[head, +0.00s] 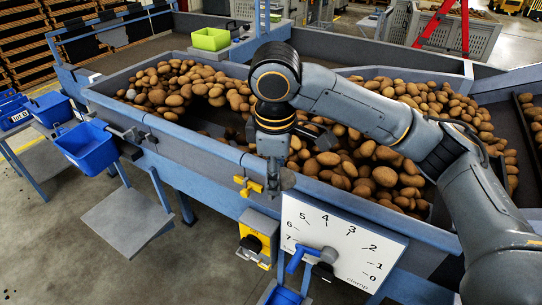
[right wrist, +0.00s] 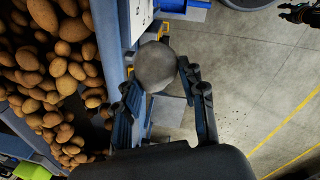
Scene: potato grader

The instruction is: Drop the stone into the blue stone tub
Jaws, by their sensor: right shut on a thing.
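My right gripper (head: 273,184) hangs over the near edge of the grader, pointing down. In the right wrist view its two fingers (right wrist: 157,88) are closed on a round grey stone (right wrist: 155,66). Another blue tub (head: 284,296) is cut off at the bottom edge, below the gripper. I cannot read which is the stone tub. My left gripper is not in view.
Potatoes (head: 175,90) fill much of the grader bed behind its blue near rail (head: 195,146). A yellow switch box (head: 258,238) and a white clamp dial (head: 340,240) face outward below the rail. More blue tubs (head: 50,108) and a grey step plate (head: 125,218) are at left.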

